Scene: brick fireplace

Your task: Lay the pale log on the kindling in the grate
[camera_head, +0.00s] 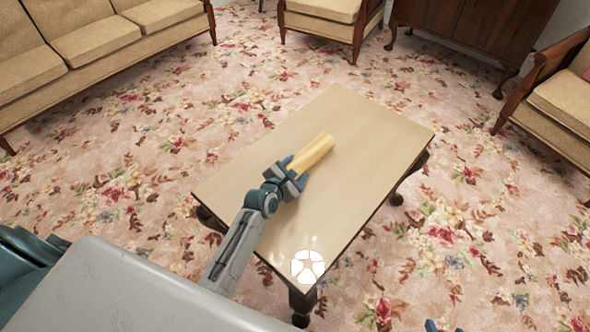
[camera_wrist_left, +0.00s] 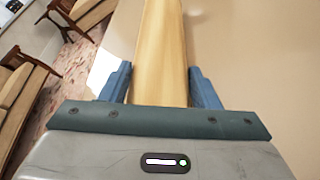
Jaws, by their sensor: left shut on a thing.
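The pale log (camera_head: 315,153) is a smooth, light yellow-brown length of wood over the coffee table. My left gripper (camera_head: 293,172) is shut on its near end, and the log points away to the upper right. In the left wrist view the log (camera_wrist_left: 162,50) runs straight out between the two blue fingers. I cannot tell whether the log touches the tabletop. Blue tips, probably of my right gripper (camera_head: 443,327), just show at the bottom edge; the rest is cut off. No grate or kindling shows in either view.
The coffee table (camera_head: 385,135) has a mostly bare top. A white round thing (camera_head: 307,266) shows at its near corner. A sofa (camera_head: 90,45), an armchair (camera_head: 330,15), a dark cabinet (camera_head: 470,30) and another armchair (camera_head: 560,100) surround it. Flowered carpet (camera_head: 150,150) lies open between.

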